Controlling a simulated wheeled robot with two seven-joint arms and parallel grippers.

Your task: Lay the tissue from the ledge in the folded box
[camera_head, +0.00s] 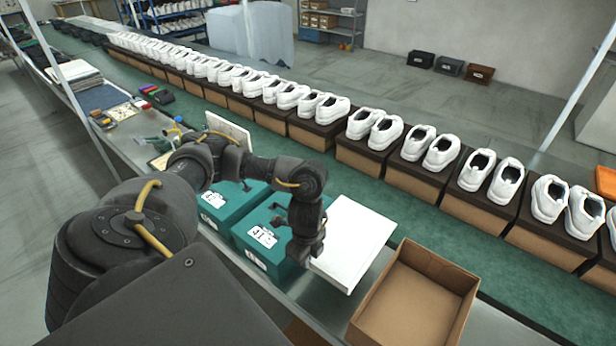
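The tissue (355,240) shows as a flat white slab on the ledge, left of the folded box and right of the teal boxes. The folded box (436,268) is an open brown cardboard box at the lower right; its visible inside is bare. My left gripper (308,254) points down at the left edge of the white tissue and seems to touch or overlap it. Its fingertips are dark and partly hidden, so I cannot tell whether they are shut on it. My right gripper is not in view.
Two teal boxes (250,233) with white labels stand under and beside my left arm. Behind the ledge, a green conveyor (420,225) carries a long row of white shoes (375,127) on brown boxes. Small tools and papers lie at the left.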

